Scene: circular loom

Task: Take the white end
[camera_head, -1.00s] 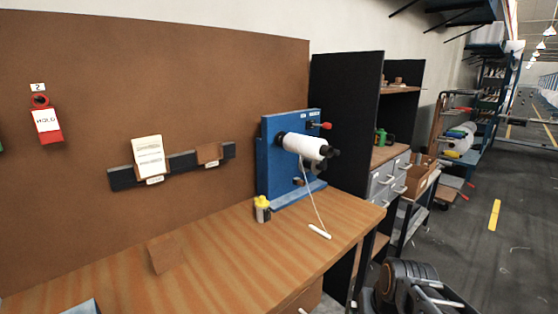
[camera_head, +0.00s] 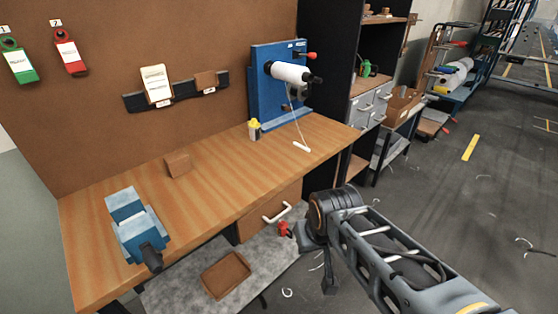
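The white end (camera_head: 301,146) is a small white tab lying on the wooden bench top near its right front edge. A thin white thread runs from it up to the white spool (camera_head: 290,73). The spool sits on a blue upright stand (camera_head: 265,98) at the back right of the bench. My gripper (camera_head: 328,276) seems to point down below my dark wrist, in front of the bench and lower than its top. It is apart from the white end. Its fingers are too small and dark to tell open from shut.
A blue clamp-like device (camera_head: 135,228) stands at the bench's left front. A brown block (camera_head: 178,164) and a yellow-capped bottle (camera_head: 255,129) are on the bench. A drawer (camera_head: 270,214) and a lower shelf with a brown tray (camera_head: 226,274) are below. The bench middle is clear.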

